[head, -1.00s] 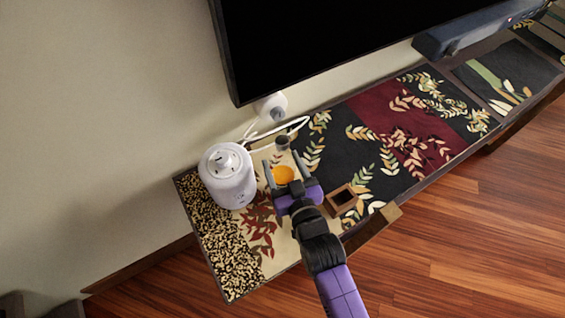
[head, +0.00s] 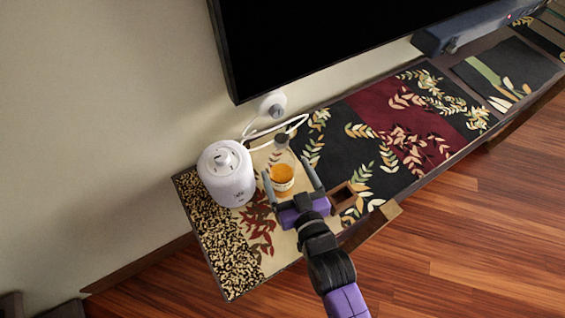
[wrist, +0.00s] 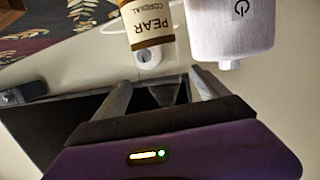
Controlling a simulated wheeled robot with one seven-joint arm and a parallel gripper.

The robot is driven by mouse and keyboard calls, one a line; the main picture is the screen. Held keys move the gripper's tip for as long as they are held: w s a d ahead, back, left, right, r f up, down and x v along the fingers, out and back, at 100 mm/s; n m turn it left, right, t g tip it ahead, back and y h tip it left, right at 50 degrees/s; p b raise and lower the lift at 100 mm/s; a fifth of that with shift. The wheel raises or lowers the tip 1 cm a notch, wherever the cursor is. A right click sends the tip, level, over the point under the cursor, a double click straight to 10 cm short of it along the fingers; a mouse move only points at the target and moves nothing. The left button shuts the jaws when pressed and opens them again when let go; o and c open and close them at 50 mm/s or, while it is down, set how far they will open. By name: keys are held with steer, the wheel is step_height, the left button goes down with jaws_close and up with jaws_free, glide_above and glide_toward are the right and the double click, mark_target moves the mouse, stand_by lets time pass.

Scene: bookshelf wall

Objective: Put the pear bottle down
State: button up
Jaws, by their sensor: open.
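The pear bottle (head: 282,179), clear with orange contents and a pale label, stands on the patterned runner beside the white appliance. In the wrist view the bottle (wrist: 148,22) shows its "PEAR CORDIAL" label upside down, past my fingertips, with its upper end cut off by the frame. My gripper (head: 286,168) is open, its fingers spread to either side of the bottle in the head view. In the wrist view the gripper (wrist: 161,82) has nothing between its fingers.
The white rounded appliance (head: 227,175) stands close left of the bottle. A small dark-topped item (head: 282,142) and white cable (head: 297,124) lie behind it. A brown open box (head: 343,196) is right of my gripper. The black screen (head: 320,40) overhangs the back.

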steer(key=v, duration=0.8)
steer(key=shift+b, duration=0.35)
steer(key=s+d+r+m+h, duration=0.2)
steer(key=s+d, duration=0.6)
steer(key=s, duration=0.4)
steer(key=s+d+r+m+h, duration=0.2)
steer(key=s+d+r+h, duration=0.2)
steer(key=s+d+r, duration=0.3)
steer(key=s+d, duration=0.2)
steer(key=s, duration=0.2)
steer(key=shift+s+d+r+m, duration=0.15)
steer(key=shift+s+d+m, duration=0.15)
steer(key=shift+s+d, duration=0.05)
